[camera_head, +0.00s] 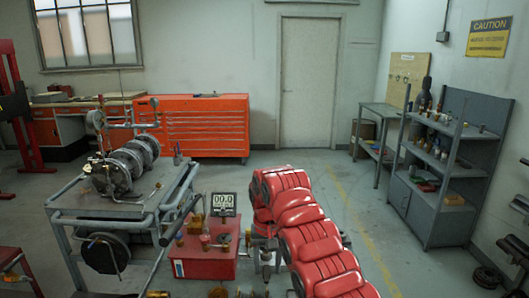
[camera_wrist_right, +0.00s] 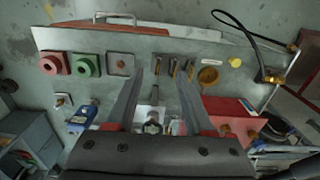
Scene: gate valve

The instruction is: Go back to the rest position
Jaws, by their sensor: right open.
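My right arm, in red covers, comes in from the bottom right of the head view. My right gripper (camera_head: 265,246) is small and partly hidden at the left side of the arm, beside the red box (camera_head: 207,263). In the right wrist view my right gripper (camera_wrist_right: 160,82) has its two fingers apart, with a clear gap between the tips. A small metal fitting (camera_wrist_right: 152,122) shows between the finger bases, and I cannot tell its distance. My left gripper is not in view.
A grey cart (camera_head: 110,203) with pump parts stands left of the red box. A small display (camera_head: 223,204) stands behind the box. A grey shelf (camera_head: 440,205) is at the right. Open floor (camera_head: 370,205) lies between arm and shelf. The wrist view shows a panel (camera_wrist_right: 205,45).

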